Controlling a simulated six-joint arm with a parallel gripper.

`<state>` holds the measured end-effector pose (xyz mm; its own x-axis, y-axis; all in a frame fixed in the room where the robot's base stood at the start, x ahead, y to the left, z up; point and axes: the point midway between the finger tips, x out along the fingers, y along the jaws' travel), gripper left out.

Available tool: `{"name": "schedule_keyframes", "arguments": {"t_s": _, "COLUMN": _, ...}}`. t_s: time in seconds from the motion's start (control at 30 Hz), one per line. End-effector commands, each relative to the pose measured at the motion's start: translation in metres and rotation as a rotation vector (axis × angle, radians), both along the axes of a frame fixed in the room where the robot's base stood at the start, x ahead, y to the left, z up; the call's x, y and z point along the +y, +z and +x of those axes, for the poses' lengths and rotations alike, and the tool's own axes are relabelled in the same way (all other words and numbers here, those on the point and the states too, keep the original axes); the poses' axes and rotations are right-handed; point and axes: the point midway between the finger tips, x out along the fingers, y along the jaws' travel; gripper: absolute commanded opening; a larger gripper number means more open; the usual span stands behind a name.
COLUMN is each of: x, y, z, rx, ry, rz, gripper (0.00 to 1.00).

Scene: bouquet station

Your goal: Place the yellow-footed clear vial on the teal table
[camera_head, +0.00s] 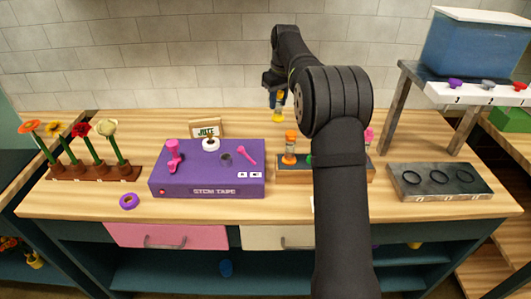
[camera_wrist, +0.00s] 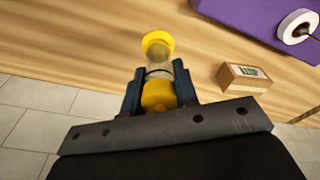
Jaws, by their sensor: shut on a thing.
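My gripper (camera_head: 273,82) is raised above the back part of the bench, near the tiled wall. It is shut on a clear vial with a yellow foot (camera_head: 279,98). In the wrist view the vial (camera_wrist: 158,62) sits between the two dark fingers (camera_wrist: 157,88), its yellow foot pointing away from the gripper and a yellow part close to the palm. It is clear of the surface in the head view. The bench with a teal frame (camera_head: 75,240) has a light wood top (camera_head: 230,208).
A purple stem tape box (camera_head: 205,190) stands mid-bench, with a small sign (camera_head: 206,124) behind it. A flower rack (camera_head: 95,173) is at left. A wooden rack holds an orange-topped vial (camera_head: 290,150). A grey ringed tray (camera_head: 440,185) and raised tank (camera_head: 470,50) are at right.

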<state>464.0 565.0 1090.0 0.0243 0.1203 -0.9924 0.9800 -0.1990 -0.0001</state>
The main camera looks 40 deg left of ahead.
Motion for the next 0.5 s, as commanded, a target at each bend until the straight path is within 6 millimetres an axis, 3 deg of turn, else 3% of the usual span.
{"name": "schedule_keyframes", "arguments": {"t_s": 0.5, "x": 0.087, "y": -0.061, "z": -0.046, "rx": 0.0, "ry": 0.002, "rz": 0.001, "gripper": 0.0}}
